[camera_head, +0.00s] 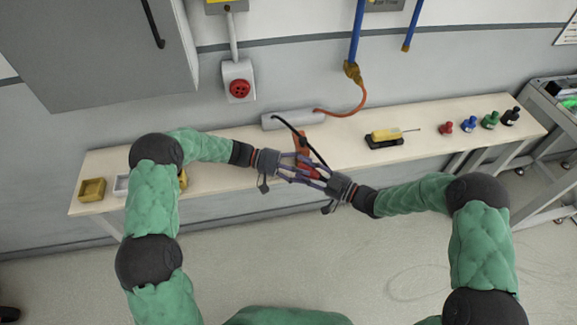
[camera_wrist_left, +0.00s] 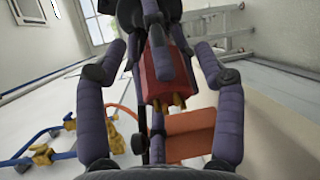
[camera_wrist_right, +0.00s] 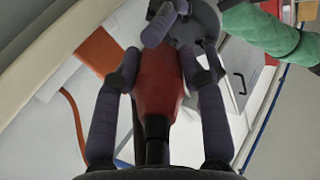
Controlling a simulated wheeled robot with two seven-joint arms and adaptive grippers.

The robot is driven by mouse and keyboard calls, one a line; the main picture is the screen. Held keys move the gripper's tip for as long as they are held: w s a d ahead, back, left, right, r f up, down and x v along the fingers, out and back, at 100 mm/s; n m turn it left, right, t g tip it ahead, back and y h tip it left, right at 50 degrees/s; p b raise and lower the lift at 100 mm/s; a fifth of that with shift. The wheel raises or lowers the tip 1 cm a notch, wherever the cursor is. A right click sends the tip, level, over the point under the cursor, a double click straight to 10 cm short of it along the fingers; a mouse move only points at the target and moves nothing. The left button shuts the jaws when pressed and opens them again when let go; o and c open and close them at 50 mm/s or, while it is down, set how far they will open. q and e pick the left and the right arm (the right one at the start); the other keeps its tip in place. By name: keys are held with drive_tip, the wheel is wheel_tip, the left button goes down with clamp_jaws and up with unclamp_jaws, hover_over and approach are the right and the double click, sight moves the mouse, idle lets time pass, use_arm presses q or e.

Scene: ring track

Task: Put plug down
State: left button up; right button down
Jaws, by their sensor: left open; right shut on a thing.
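The red plug (camera_head: 308,172) is held above the table's front part, between my two grippers. My right gripper (camera_head: 318,176) is shut on it. In the right wrist view the red plug body (camera_wrist_right: 158,85) sits between the fingers, with its black cable end toward the palm. My left gripper (camera_head: 292,170) is open, facing the plug. In the left wrist view its fingers are spread wide, and the plug (camera_wrist_left: 158,75) points its brass prongs toward the left palm. The black cable (camera_head: 290,126) arches behind the plug.
An orange block (camera_head: 302,143) stands just behind the grippers. A grey power strip (camera_head: 292,119) lies at the table's back. A yellow tool on a black holder (camera_head: 385,138) and several coloured connectors (camera_head: 468,124) are to the right. Small trays (camera_head: 91,190) are left. Table (camera_head: 350,152) is clear right of the block.

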use_arm(q)
drive_tip(key=shift+s+d+f, duration=0.15)
drive_tip(key=shift+d, duration=0.8)
drive_tip(key=c, duration=1.2)
use_arm(e)
drive_tip(key=c, duration=0.6)
unclamp_jaws()
drive_tip(key=shift+c, duration=0.2)
